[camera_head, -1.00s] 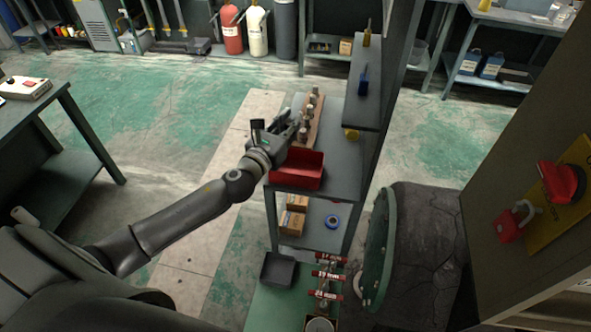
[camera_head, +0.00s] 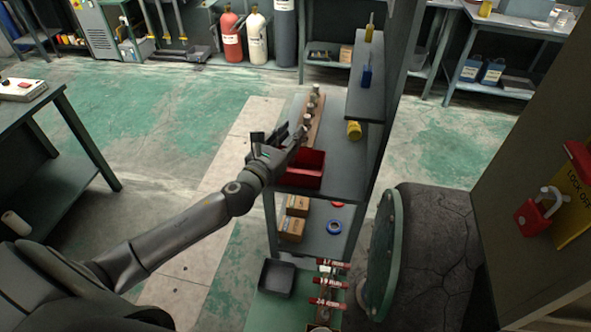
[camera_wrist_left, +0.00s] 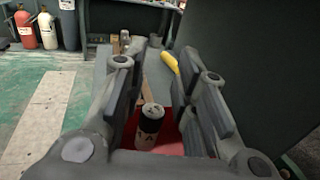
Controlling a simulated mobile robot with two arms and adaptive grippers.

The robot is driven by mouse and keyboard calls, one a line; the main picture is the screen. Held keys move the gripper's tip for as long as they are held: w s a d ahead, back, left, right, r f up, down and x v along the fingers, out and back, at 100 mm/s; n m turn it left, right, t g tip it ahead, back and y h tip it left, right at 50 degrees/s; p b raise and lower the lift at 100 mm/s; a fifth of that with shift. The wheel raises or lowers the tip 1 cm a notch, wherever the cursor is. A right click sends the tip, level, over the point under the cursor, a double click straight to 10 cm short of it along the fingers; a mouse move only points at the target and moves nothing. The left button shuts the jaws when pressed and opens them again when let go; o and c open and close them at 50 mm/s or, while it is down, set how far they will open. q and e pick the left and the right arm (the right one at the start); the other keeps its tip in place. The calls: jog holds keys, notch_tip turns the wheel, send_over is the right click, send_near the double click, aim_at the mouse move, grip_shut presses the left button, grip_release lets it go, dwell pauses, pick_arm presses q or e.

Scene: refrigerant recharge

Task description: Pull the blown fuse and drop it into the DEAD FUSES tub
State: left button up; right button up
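A red open tub (camera_head: 306,172) stands at the near end of the grey bench; no lettering on it is readable. My left gripper (camera_head: 294,138) is over the tub's far left part. In the left wrist view its fingers (camera_wrist_left: 168,105) stand wide apart. A dark cylinder with a pale cap and a letter band (camera_wrist_left: 150,127), apparently a fuse, shows between them against the red tub (camera_wrist_left: 170,142). There is a clear gap to the right finger; whether it rests in the tub is unclear. Several red-banded fuses (camera_head: 328,283) sit in a row low at the front. My right gripper is out of view.
A wooden rack (camera_head: 313,118) with several upright pieces lies on the bench behind the tub. A yellow cylinder (camera_head: 354,130) is to its right. A grey upper shelf (camera_head: 368,98) overhangs the bench. A black tray (camera_head: 278,277) sits low in front. A red padlock (camera_head: 533,217) hangs at right.

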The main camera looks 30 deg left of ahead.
pick_arm(q)
jog(key=shift+o, duration=1.1)
jog(key=s, duration=1.2)
jog(key=shift+a, duration=0.2)
